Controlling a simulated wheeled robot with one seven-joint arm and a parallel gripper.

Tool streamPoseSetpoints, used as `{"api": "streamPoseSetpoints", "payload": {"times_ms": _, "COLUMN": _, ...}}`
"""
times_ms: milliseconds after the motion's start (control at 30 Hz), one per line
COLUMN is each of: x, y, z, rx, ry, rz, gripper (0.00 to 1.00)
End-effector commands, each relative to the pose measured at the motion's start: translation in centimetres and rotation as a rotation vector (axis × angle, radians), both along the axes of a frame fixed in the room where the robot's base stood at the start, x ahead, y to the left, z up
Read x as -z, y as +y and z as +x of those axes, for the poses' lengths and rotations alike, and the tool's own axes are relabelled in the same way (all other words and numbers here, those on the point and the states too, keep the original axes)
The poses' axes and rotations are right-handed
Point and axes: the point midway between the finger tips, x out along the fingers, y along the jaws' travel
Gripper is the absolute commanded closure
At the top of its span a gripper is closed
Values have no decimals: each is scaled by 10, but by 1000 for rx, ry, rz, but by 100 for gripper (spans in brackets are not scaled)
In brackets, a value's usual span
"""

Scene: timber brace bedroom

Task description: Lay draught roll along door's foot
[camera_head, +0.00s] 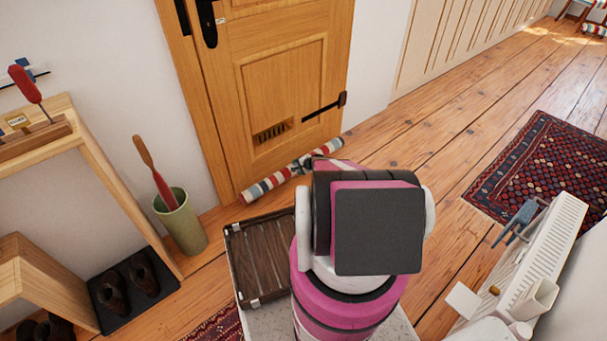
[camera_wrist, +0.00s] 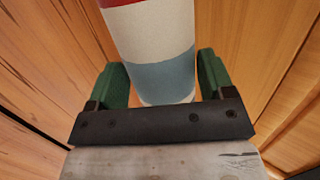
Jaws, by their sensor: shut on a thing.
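The draught roll (camera_head: 270,184) is a striped cylinder in red, cream and blue-grey. In the head view it lies along the foot of the wooden door (camera_head: 285,85), slanting from lower left to upper right. Whether it touches the door or floor all along cannot be told. My gripper (camera_wrist: 161,78) is shut on the roll, which shows between the green fingers in the wrist view (camera_wrist: 152,32). In the head view my arm hides most of the gripper and part of the floor beside the roll.
A dark slatted tray (camera_head: 262,262) lies just in front of the roll's left end. A green bin (camera_head: 182,228) with a long-handled item stands left of the door. A wooden bench (camera_head: 110,190) and shoes are further left.

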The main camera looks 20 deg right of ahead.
Motion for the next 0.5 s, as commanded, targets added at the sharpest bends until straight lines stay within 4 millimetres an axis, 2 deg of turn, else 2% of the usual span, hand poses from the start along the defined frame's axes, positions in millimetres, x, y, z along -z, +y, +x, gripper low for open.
{"api": "streamPoseSetpoints", "payload": {"times_ms": 33, "x": 5, "y": -10, "z": 1, "rx": 3, "ry": -1, "rz": 2, "gripper": 85}}
{"api": "streamPoseSetpoints", "payload": {"times_ms": 200, "x": 15, "y": -26, "z": 1, "rx": 1, "ry": -1, "rz": 2, "gripper": 85}}
{"api": "streamPoseSetpoints", "payload": {"times_ms": 500, "x": 27, "y": -31, "z": 1, "rx": 1, "ry": -1, "rz": 1, "gripper": 85}}
